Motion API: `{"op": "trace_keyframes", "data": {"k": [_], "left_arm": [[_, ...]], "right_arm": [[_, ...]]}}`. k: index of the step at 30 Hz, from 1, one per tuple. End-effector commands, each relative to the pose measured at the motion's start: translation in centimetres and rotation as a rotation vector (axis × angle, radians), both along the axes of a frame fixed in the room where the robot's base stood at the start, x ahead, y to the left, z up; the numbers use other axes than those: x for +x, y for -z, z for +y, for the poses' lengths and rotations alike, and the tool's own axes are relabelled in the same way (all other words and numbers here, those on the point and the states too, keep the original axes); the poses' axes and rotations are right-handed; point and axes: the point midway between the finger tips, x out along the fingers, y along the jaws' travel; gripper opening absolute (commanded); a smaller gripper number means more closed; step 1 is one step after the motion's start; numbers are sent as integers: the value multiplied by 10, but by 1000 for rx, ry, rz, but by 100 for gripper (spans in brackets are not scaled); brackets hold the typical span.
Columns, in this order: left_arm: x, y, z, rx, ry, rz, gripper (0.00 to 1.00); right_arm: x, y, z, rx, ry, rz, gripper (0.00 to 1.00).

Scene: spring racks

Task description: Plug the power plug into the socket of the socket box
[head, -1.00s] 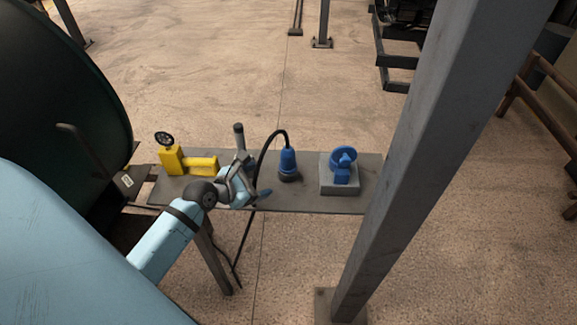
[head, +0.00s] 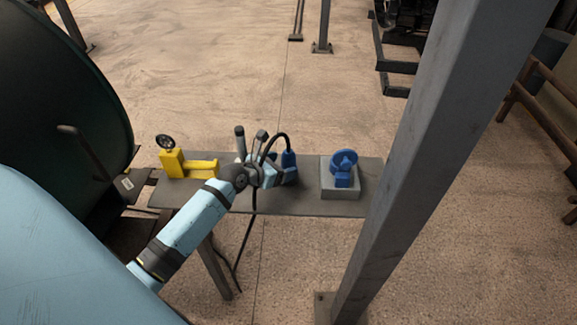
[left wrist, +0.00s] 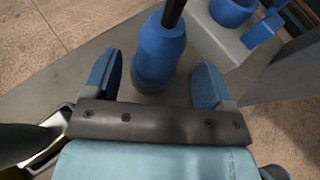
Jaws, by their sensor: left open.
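The blue power plug (head: 289,158) stands upright on the grey table, its black cable arching out of its top. In the head view my left gripper (head: 284,176) is at the plug and hides its lower part. In the left wrist view the open fingers (left wrist: 155,82) lie on either side of the plug (left wrist: 160,48), with gaps visible on both sides. The socket box (head: 340,188) is a grey block bearing a blue socket with a round lid (head: 343,160), to the right of the plug. It shows partly in the left wrist view (left wrist: 235,45). My right gripper is not in view.
The narrow grey table (head: 310,205) carries a yellow tool with a gauge (head: 188,165) at its left. The black cable (head: 246,240) hangs off the front edge. A thick grey post (head: 420,150) stands at the table's right end. A large dark drum is at the left.

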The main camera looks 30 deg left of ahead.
Motion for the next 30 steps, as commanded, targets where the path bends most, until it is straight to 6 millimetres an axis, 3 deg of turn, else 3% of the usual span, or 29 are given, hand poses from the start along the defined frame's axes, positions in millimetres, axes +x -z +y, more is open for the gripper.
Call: {"op": "trace_keyframes", "data": {"k": [6,15,23,30], "left_arm": [[29,11,-5,0,1,0,78],[33,14,-6,0,-1,0,78],[32,14,-6,0,0,1,20],[32,15,-6,0,0,2,20]], "right_arm": [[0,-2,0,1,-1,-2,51],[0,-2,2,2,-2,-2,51],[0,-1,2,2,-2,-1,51],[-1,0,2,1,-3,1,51]]}}
